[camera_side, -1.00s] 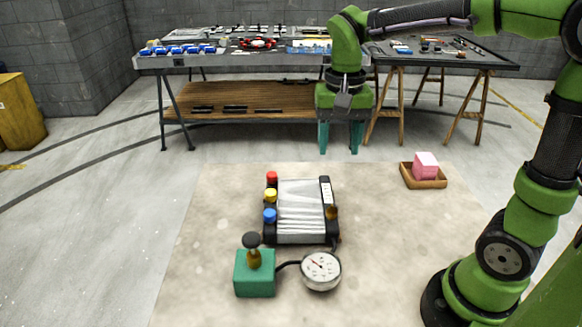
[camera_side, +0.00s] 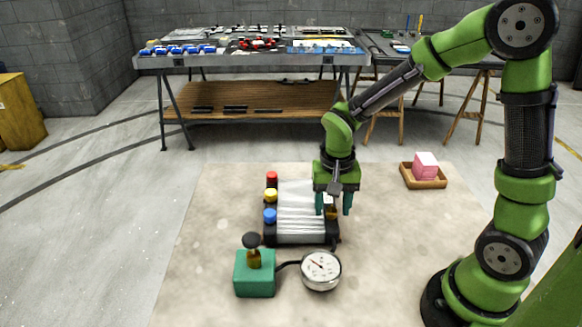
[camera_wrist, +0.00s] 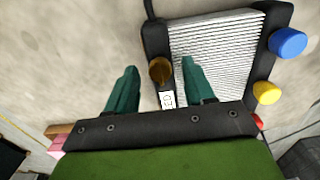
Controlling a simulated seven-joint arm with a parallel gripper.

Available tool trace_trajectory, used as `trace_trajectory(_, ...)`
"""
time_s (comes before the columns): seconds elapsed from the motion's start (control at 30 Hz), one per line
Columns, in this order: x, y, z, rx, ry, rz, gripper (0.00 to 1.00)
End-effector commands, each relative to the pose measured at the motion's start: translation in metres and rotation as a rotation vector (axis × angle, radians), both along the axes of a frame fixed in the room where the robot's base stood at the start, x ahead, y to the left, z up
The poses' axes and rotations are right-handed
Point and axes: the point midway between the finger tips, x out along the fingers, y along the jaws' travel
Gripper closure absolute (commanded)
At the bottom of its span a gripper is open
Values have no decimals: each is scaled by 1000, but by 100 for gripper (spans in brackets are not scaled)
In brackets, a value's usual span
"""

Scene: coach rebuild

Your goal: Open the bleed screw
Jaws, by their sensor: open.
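The bleed screw (camera_side: 331,213) is a small brown-gold knob at the right end of the silver ribbed radiator (camera_side: 297,222). In the wrist view the screw (camera_wrist: 160,71) shows as a round brown cap beside the ribbed block (camera_wrist: 222,50), near a small white label. My gripper (camera_side: 333,212) is open, its two teal fingers pointing down around the screw's place. In the wrist view the open fingers (camera_wrist: 157,75) lie to the left and right of the screw, with gaps visible. I cannot tell whether either finger touches it.
Red, yellow and blue caps (camera_side: 270,215) line the radiator's left side. A green block with a dark knob (camera_side: 255,274) and a round gauge (camera_side: 321,270) stand in front. A pink sponge-like block (camera_side: 426,165) sits in a wooden tray (camera_side: 427,184) at right. Mat space between is clear.

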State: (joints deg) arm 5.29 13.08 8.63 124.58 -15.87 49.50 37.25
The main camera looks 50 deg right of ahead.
Motion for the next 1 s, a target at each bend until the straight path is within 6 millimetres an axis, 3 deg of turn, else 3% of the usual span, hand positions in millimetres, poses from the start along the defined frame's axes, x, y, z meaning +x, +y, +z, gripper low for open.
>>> trace_trajectory(0.27,0,0,-1,0,0,0,48)
trace_trajectory(0.6,0,0,-1,0,0,0,100)
trace_trajectory(1.0,0,0,0,0,0,73,100)
